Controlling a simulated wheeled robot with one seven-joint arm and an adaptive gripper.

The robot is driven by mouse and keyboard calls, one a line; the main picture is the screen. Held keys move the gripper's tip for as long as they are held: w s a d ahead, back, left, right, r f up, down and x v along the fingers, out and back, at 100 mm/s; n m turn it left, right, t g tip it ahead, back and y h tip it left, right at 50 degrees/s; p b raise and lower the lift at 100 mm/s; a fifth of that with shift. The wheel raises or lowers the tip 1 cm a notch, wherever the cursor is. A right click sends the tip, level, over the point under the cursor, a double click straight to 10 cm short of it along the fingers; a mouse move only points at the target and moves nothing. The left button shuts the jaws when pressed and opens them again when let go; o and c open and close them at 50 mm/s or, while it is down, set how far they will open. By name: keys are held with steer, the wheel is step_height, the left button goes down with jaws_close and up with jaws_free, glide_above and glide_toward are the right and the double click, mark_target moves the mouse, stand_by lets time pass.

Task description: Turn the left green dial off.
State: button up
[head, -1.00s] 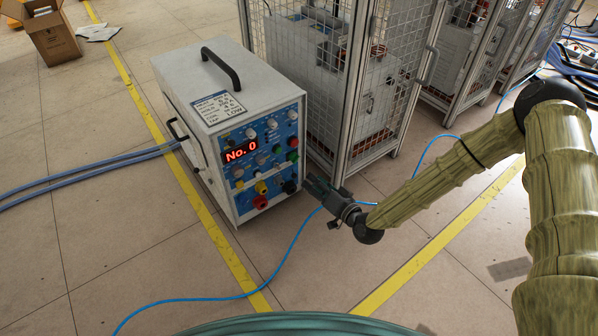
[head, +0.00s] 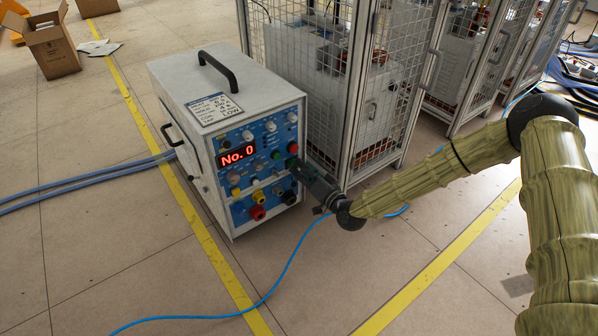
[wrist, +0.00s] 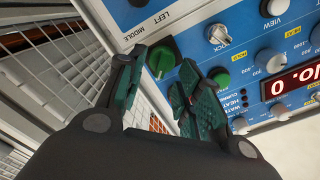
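The heater's front panel (head: 258,178) faces my arm. In the wrist view, a green dial (wrist: 162,60) with a raised grip bar on a dark square plate sits between my fingertips, by the words LEFT and MIDDLE. A second round green control (wrist: 220,76) lies nearer the display, partly beside my right-hand finger. In the head view this one is the left green control (head: 276,155); my gripper hides the right one. My gripper (wrist: 158,65) is open at the panel, also in the head view (head: 293,165). I cannot tell whether the fingers touch the dial.
The red display (head: 238,154) reads No. 0. Knobs and red, yellow and black sockets (head: 258,212) sit around and below my gripper. A mesh cage (head: 350,90) stands close to the right of the heater. A blue cable (head: 275,280) crosses the open floor.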

steer(key=shift+b+x, duration=0.35)
steer(key=shift+x, duration=0.85)
steer(key=c, duration=0.7)
steer(key=shift+o, duration=0.2)
